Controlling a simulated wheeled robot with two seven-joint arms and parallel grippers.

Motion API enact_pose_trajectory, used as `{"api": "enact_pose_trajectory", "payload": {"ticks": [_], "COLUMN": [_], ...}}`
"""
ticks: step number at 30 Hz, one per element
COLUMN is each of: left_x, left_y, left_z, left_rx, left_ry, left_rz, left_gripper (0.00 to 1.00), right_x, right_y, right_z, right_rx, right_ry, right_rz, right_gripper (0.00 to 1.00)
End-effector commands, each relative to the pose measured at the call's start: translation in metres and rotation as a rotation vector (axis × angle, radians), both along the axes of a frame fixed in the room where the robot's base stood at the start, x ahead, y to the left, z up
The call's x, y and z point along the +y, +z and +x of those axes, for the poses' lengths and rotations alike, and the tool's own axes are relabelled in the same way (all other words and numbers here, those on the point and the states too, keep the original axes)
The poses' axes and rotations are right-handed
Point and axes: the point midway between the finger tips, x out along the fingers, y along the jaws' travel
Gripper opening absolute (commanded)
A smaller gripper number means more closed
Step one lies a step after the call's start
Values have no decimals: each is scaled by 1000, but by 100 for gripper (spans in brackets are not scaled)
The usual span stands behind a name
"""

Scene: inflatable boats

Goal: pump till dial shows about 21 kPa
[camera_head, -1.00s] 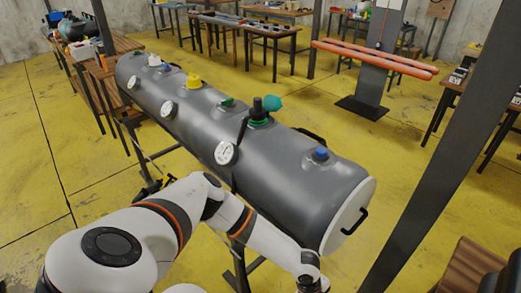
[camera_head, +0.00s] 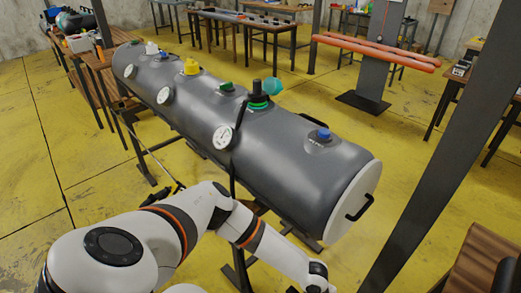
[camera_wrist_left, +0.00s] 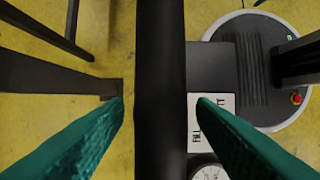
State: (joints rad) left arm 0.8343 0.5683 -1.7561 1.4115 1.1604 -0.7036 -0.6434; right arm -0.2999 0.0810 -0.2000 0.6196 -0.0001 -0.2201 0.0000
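A long grey inflatable tube (camera_head: 290,170) crosses the head view. Several round white dials, including the nearest one (camera_head: 224,137), sit on its side; their readings are too small to tell. A black fitting (camera_head: 257,90) with a green collar and a teal rounded piece (camera_head: 274,86) beside it stands on top. My left arm reaches out of the head view at the bottom. In the left wrist view, my left gripper (camera_wrist_left: 160,105) has its teal fingers apart on either side of a black bar (camera_wrist_left: 160,60), with gaps. A partly hidden dial (camera_wrist_left: 208,171) lies below a white label (camera_wrist_left: 222,115). My right gripper is not in view.
A dark slanted post (camera_head: 445,150) stands at the right. A grey stand (camera_head: 372,60) with orange rolls is at the back, with tables (camera_head: 245,22) behind. A wooden bench (camera_head: 480,265) is at bottom right. Yellow floor (camera_head: 50,215) is clear at the left.

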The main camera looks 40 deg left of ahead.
Motion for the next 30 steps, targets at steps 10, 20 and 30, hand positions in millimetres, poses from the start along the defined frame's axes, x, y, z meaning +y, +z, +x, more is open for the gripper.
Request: {"api": "enact_pose_trajectory", "payload": {"ticks": [10,20,30], "left_x": [0,0,0], "left_y": [0,33,90], "left_z": [0,1,2], "left_rx": [0,0,-4], "left_ry": [0,1,0], "left_rz": [0,-1,-3], "left_gripper": [0,0,0], "right_x": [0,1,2], "right_y": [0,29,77], "right_z": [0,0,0], "right_rx": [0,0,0], "right_ry": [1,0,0], "right_rz": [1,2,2], "right_gripper": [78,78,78]}}
